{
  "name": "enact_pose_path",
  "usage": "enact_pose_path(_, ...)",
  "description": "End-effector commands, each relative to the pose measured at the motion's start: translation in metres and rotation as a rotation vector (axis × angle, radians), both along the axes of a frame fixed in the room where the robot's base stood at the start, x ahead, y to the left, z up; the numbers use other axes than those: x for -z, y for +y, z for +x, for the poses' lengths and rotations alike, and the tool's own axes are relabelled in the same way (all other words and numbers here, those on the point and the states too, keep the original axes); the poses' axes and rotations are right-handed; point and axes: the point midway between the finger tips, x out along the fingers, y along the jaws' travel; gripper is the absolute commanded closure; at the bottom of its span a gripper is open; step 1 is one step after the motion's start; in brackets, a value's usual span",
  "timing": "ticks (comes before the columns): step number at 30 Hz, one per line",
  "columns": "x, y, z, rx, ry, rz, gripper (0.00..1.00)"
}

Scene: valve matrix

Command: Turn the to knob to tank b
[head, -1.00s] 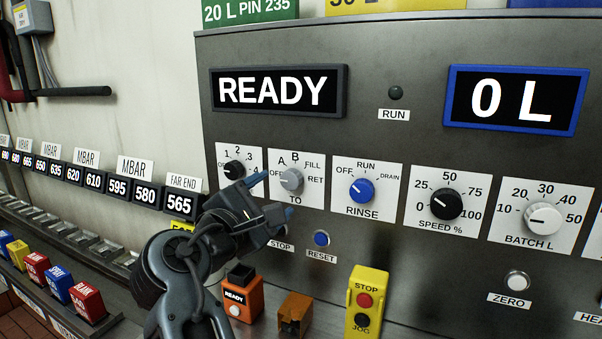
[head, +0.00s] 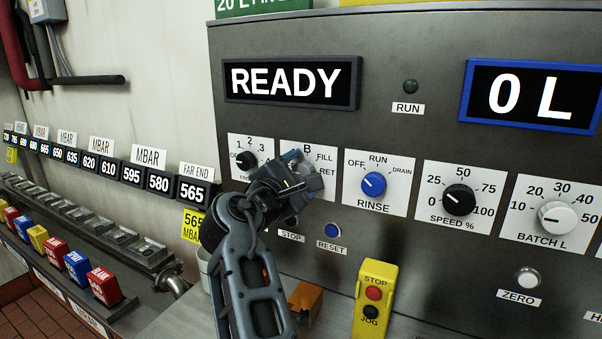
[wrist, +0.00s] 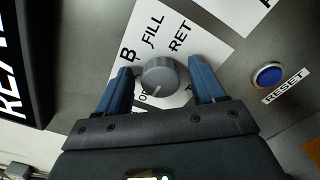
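The TO knob (wrist: 160,76) is a round grey dial on a white plate, seen in the wrist view with the labels B, FILL and RET around it. Its white mark is on the lower-left side, by a label that begins with O and is partly hidden. The A label is not visible. My gripper (wrist: 160,68) is open, with one blue finger on each side of the knob and a gap to both. In the head view my gripper (head: 303,172) is at the TO plate (head: 321,154) and hides the knob.
The black knob (head: 245,160) is close on the left and the blue RINSE knob (head: 373,184) on the right. Below are the RESET button (head: 332,230) and a yellow STOP/JOG box (head: 374,295). The display (head: 291,82) reads READY.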

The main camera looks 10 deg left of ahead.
Motion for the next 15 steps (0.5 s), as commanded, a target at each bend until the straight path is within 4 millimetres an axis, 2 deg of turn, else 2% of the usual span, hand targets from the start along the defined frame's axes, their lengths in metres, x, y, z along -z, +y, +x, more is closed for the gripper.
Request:
enact_pose_path(2,0.0001,0.0001,-0.0002,0.000,0.000,0.000,0.39)
enact_pose_path(15,0.0004,0.0001,-0.0004,0.001,0.001,0.000,0.82)
